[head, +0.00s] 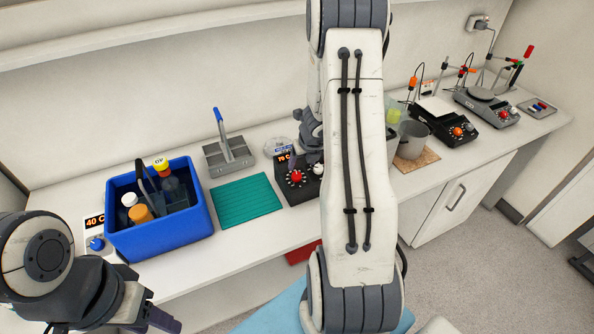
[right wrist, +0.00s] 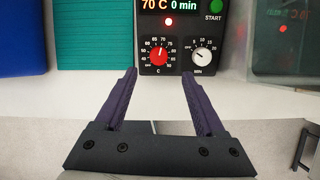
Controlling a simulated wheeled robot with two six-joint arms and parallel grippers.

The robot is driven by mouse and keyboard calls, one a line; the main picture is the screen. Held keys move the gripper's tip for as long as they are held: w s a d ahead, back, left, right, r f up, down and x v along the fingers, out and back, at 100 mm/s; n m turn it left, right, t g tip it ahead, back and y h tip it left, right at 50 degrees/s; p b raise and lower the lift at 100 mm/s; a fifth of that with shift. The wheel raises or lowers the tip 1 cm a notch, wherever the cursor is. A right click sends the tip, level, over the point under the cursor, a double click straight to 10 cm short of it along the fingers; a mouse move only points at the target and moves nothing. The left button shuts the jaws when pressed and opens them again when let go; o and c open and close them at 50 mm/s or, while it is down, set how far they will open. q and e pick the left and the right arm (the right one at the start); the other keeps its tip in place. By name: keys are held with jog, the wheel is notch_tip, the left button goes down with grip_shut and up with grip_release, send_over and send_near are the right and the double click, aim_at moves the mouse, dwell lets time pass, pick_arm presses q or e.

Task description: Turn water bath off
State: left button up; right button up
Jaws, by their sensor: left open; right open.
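A black control box with a lit display reading 70 C and 0 min shows in the right wrist view (right wrist: 175,28) and in the head view (head: 303,193), partly hidden by my right arm. It has a red C knob (right wrist: 159,53), a grey-white MIN knob (right wrist: 201,56), a lit red lamp and a green START button (right wrist: 216,6). The red knob's mark points roughly up. My right gripper (right wrist: 159,74) is open and empty, its fingertips in front of the two knobs. My left gripper (head: 166,323) is open at the bottom left. No label names the water bath.
A blue crate (head: 160,239) with bottles stands left, beside a 40 C display (head: 94,222) and blue knob. A teal mat (head: 246,201), a grey caddy (head: 228,160), a grey beaker (head: 411,140) and stirrer units (head: 447,122) share the counter. A shelf runs above.

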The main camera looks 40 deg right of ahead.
aim_at(297, 175)
jog(key=b+x, duration=0.3)
jog(key=x, duration=0.6)
jog(key=shift+a+r, duration=0.1)
jog(key=shift+a, duration=0.05)
grip_shut()
